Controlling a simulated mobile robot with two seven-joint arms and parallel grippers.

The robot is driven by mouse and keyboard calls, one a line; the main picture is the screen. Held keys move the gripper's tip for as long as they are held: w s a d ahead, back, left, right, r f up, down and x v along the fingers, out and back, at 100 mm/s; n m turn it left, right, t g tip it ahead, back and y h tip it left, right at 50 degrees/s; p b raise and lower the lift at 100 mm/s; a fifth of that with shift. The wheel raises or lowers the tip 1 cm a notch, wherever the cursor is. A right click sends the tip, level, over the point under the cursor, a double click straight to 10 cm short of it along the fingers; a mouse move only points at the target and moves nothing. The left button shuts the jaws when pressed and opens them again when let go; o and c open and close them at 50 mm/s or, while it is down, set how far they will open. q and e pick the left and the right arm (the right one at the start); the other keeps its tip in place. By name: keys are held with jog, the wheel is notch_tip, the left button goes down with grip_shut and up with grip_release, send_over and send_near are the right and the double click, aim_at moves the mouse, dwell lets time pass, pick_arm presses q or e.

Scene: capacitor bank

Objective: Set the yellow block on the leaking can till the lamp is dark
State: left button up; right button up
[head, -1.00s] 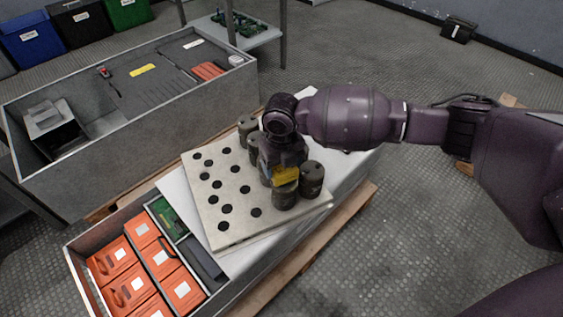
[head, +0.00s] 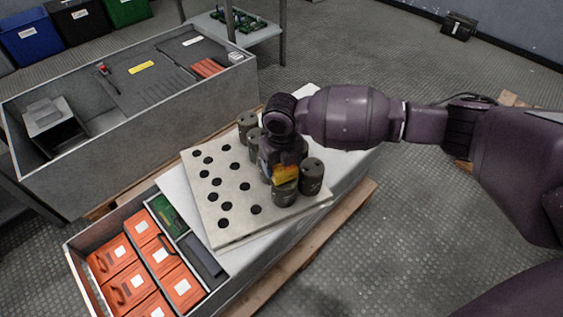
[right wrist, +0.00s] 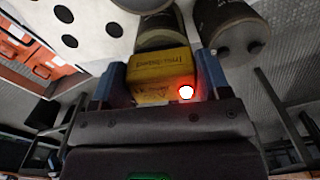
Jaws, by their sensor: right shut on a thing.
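The yellow block (head: 286,174) is held in my right gripper (head: 284,168), at the front cans on the white plate (head: 222,226). In the right wrist view the yellow block (right wrist: 162,76) sits between the blue fingers of my right gripper (right wrist: 160,88), and its lamp (right wrist: 186,92) glows red. A dark can (head: 285,193) is just under or against the block; whether they touch I cannot tell. Another can (head: 312,177) stands to its right, and others (head: 248,124) stand behind, partly hidden by my gripper. Which can leaks does not show. My left gripper is not in view.
The plate has several empty dark holes to the left of the cans. An open crate with orange boxes (head: 184,289) lies at the front left. A grey cabinet (head: 150,150) stands behind. Bare white surface (head: 345,160) shows right of the plate.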

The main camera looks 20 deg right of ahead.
jog(key=o, duration=1.1)
